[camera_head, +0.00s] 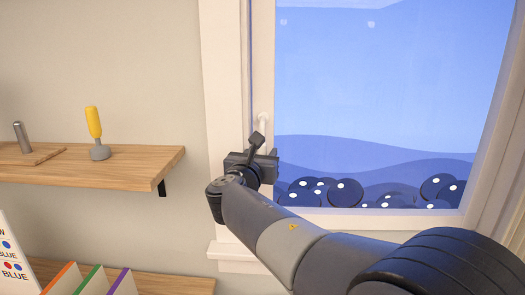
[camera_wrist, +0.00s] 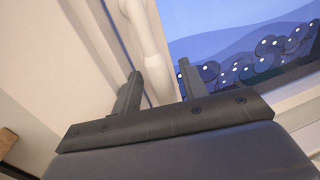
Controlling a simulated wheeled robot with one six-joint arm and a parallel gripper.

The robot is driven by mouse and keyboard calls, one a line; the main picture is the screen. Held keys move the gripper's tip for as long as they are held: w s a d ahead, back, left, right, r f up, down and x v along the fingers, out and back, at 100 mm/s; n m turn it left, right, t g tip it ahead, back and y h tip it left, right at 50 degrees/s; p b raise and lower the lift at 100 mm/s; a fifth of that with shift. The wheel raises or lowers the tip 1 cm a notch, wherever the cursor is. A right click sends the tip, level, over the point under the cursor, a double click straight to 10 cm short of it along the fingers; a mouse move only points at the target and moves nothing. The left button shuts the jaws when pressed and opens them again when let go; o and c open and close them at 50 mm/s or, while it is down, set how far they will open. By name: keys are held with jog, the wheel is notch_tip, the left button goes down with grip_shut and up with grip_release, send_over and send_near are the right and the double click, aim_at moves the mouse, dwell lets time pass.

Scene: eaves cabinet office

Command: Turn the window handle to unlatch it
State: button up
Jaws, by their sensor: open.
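The white window handle (camera_head: 263,125) is on the left side of the window frame, upright, with its lower part hidden behind my gripper (camera_head: 262,152). In the wrist view the handle (camera_wrist: 143,38) runs down from the top and passes between the two dark fingers of my gripper (camera_wrist: 158,72). The fingers are apart, one on each side of the handle.
A wooden shelf (camera_head: 125,165) on the left wall holds a yellow-handled tool (camera_head: 94,122) and a grey metal cylinder (camera_head: 21,137). A lower shelf (camera_head: 175,285) has coloured folders (camera_head: 92,280) near it. A white sign (camera_head: 12,255) stands at the lower left.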

jog(key=shift+w+d, duration=0.15)
jog(key=shift+w, duration=0.3)
grip_shut()
dwell(0.3)
